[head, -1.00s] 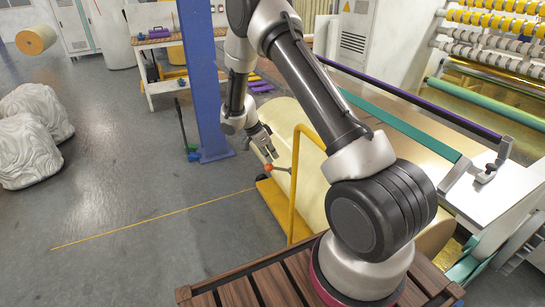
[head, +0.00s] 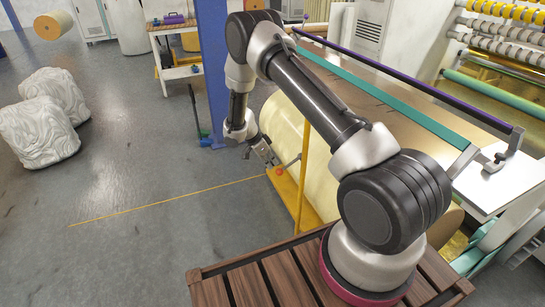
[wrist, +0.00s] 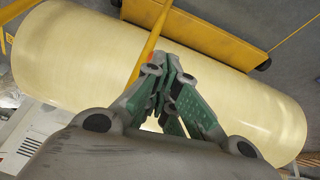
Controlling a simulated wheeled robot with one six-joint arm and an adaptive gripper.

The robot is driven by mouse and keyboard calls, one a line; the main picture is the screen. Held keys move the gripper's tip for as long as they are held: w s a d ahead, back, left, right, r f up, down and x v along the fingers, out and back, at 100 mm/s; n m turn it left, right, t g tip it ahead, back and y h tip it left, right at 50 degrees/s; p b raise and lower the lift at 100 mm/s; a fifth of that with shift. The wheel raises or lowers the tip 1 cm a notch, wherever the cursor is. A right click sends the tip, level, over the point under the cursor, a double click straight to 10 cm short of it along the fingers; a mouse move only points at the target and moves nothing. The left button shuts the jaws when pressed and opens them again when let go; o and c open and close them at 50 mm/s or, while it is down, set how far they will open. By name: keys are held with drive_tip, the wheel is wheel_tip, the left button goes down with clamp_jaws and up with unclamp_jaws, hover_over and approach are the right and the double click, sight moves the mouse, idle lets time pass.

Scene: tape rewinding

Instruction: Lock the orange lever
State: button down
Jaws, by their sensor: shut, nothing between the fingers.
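The orange lever's round knob (head: 279,171) shows in the head view, just left of a yellow post. Its thin grey rod runs up and right toward the post. My gripper (head: 273,160) is shut and empty, its fingertips just above the knob. I cannot tell whether they touch it. In the wrist view my gripper (wrist: 168,60) points at the yellow post (wrist: 152,38) in front of a large cream roll (wrist: 80,62).
The cream roll (head: 283,118) lies beside a yellow base and the yellow post (head: 303,185). A blue column (head: 213,70) stands behind my arm. White wrapped bundles (head: 40,125) sit at left. The grey floor (head: 140,165) between is mostly clear.

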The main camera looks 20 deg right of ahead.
drive_tip(key=shift+f, duration=1.25)
